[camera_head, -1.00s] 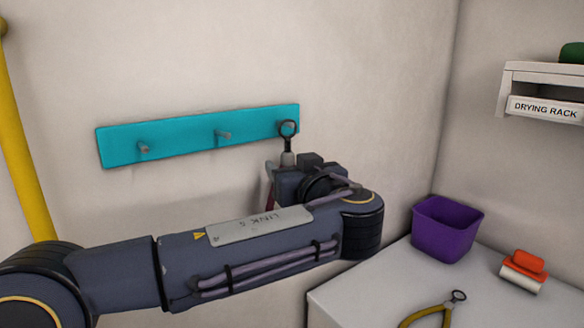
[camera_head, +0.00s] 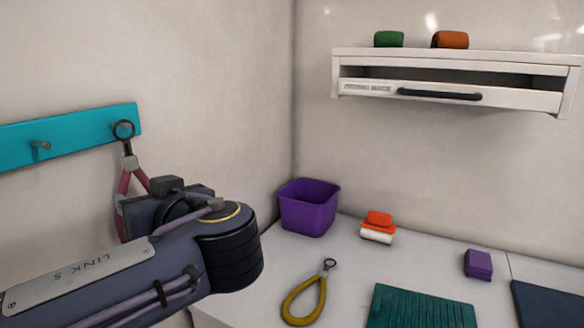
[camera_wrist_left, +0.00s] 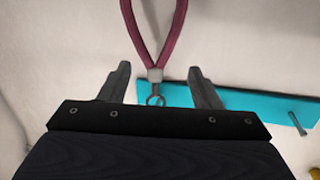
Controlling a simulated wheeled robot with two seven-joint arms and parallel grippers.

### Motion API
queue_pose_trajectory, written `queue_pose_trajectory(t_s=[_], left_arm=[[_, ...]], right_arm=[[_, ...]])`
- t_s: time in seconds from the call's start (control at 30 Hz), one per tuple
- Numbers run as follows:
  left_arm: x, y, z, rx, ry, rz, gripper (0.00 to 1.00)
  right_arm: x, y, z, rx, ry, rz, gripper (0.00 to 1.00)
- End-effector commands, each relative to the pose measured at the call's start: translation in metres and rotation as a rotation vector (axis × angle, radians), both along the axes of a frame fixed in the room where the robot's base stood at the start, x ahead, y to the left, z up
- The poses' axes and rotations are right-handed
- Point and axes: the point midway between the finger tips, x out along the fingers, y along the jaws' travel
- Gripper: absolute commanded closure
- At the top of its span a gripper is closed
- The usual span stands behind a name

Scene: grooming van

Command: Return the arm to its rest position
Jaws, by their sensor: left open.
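My left arm comes in from the lower left in the head view. Its wrist hides the gripper's fingers there. In the left wrist view my left gripper (camera_wrist_left: 160,68) is open, its two dark fingers spread wide. A pink-red loop (camera_head: 124,190) with a black ring at its top hangs at the right end of the teal peg rail (camera_head: 70,136), partly behind my wrist. In the left wrist view the loop (camera_wrist_left: 133,30) shows between and beyond the fingers, with the rail (camera_wrist_left: 250,103) behind. I cannot tell whether the fingers touch it. My right gripper is not in view.
A counter (camera_head: 255,296) holds a purple bin (camera_head: 308,213), an orange-and-white brush (camera_head: 378,228), a yellow loop (camera_head: 291,309), a teal mat (camera_head: 420,310) and a purple block (camera_head: 478,264). A white shelf with a drawer (camera_head: 520,98) is on the right wall, with green and orange items on top.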

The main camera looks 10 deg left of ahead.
Motion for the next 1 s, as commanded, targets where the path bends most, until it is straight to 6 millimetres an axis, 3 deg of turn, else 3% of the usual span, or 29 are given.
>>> queue_pose_trajectory(t_s=[0.1,0.23,0.3,0.43,0.53,0.7,1.0], left_arm=[[-0.016,0.035,-0.053,-0.06,0.287,-0.034,0.43],[-0.059,0.056,-0.138,-0.219,0.659,-0.172,0.43],[-0.09,0.053,-0.182,-0.342,0.809,-0.288,0.43],[-0.14,0.022,-0.24,-0.584,0.925,-0.537,0.43],[-0.163,-0.009,-0.26,-0.731,0.885,-0.703,0.43],[-0.176,-0.042,-0.269,-0.857,0.753,-0.858,0.43],[-0.177,-0.051,-0.27,-0.885,0.703,-0.901,0.43]], right_arm=[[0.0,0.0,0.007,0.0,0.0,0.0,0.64],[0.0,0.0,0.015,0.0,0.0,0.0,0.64],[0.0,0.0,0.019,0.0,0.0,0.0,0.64],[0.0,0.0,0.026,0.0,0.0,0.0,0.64],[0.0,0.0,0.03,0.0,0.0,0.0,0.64],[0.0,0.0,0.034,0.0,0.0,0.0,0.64],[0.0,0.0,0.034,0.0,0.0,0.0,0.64]])
